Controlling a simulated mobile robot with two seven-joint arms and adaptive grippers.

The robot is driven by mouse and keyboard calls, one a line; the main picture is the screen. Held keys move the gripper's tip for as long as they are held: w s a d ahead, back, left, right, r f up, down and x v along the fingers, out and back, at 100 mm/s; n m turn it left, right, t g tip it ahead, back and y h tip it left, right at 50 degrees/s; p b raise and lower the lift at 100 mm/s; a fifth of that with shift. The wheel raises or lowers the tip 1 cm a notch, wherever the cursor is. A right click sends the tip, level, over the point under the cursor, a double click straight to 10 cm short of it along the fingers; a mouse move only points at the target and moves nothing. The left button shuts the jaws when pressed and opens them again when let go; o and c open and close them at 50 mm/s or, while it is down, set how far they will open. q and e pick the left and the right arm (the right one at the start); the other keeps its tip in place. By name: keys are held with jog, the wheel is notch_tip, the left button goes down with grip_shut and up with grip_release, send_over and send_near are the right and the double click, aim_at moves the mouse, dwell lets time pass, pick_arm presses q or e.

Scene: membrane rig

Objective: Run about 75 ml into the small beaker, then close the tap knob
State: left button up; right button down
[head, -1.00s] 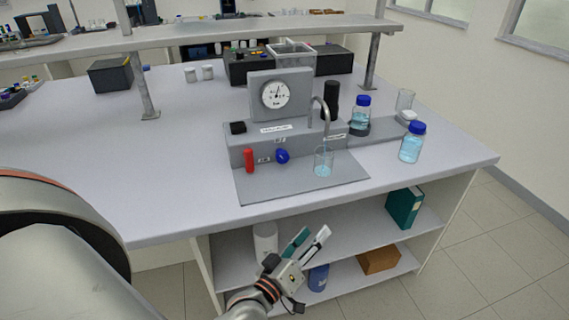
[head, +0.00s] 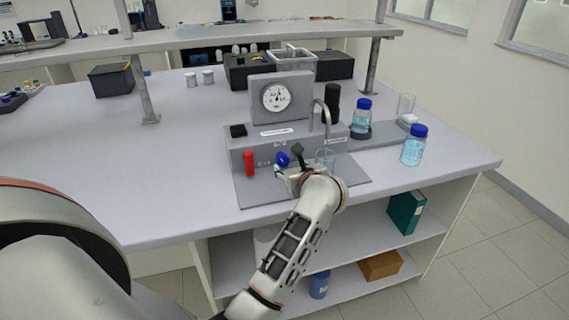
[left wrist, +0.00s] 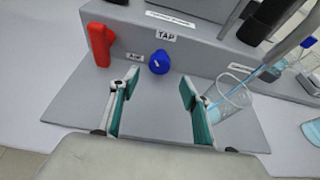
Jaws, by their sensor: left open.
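The blue tap knob (left wrist: 159,62) sits on the front of the grey rig under a TAP label. It also shows in the head view (head: 283,159). My left gripper (left wrist: 158,90) is open and empty in front of the knob; its two teal-padded fingers stand apart on either side, not touching it. In the head view the left gripper (head: 290,168) covers part of the rig's base. The small beaker (left wrist: 230,104) stands under the spout, just right of my right-hand finger, with pale blue liquid in it. A blue stream enters it. Its level is unclear. My right gripper is out of view.
A red AIR handle (left wrist: 99,44) stands left of the knob. The curved spout (head: 327,115) rises above the beaker. Blue-capped bottles (head: 414,146) stand to the right, and a dial gauge (head: 276,97) is behind.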

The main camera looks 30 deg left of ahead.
aim_at(284, 162)
pick_arm(q)
jog(key=x, duration=0.7)
jog(key=shift+s, duration=0.1)
jog(key=c, duration=1.1)
